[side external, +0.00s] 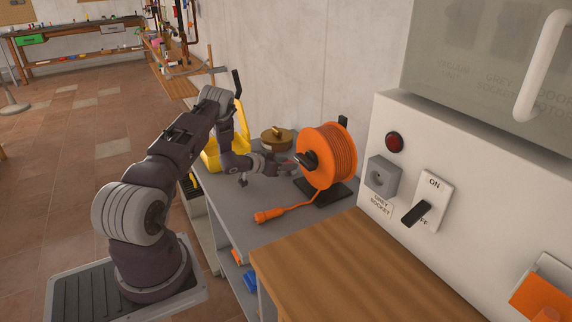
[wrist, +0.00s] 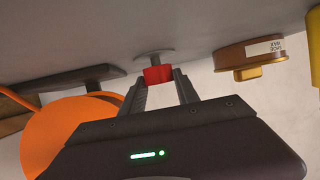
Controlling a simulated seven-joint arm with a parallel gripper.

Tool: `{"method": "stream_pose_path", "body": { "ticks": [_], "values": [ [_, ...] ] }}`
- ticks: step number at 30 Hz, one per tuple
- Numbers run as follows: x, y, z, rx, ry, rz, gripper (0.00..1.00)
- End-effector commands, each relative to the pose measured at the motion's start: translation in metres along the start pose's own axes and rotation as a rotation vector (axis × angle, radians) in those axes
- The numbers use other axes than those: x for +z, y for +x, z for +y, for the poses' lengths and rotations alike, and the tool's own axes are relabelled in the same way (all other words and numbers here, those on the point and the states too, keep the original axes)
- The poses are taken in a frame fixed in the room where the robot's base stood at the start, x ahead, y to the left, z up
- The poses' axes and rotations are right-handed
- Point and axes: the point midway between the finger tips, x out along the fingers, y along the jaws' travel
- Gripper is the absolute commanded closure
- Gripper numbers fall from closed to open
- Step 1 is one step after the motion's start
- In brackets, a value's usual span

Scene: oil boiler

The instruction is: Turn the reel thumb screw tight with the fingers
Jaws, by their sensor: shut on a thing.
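The orange cable reel (side external: 340,155) stands upright on a dark base on the grey bench. Its orange side also shows at the left in the wrist view (wrist: 60,135). My gripper (side external: 287,164) is beside the reel, to its left in the side view. In the wrist view, my gripper (wrist: 159,80) has its two fingers on either side of a small red piece (wrist: 158,74), which looks like the thumb screw. A grey round part (wrist: 153,56) sits directly behind the red piece. In the side view my gripper hides most of this spot.
A brass-coloured pot (side external: 278,138) and a yellow container (side external: 212,155) stand behind my gripper. An orange plug (side external: 268,215) on its cable lies on the bench. The wooden top (side external: 350,265) and a white panel with a switch (side external: 428,203) are at the right.

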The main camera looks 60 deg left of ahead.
Motion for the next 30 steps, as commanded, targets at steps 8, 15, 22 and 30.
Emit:
{"method": "stream_pose_path", "body": {
  "ticks": [8, 15, 22, 30],
  "values": [
    [-0.0001, -0.0001, -0.0015, 0.067, 0.029, 0.002, 1.00],
    [-0.0002, 0.0001, -0.0044, 0.217, 0.094, 0.001, 1.00],
    [0.0005, 0.0007, -0.0052, 0.361, 0.151, -0.001, 1.00],
    [0.0002, 0.0008, -0.0067, 0.465, 0.195, -0.001, 1.00]
  ]
}}
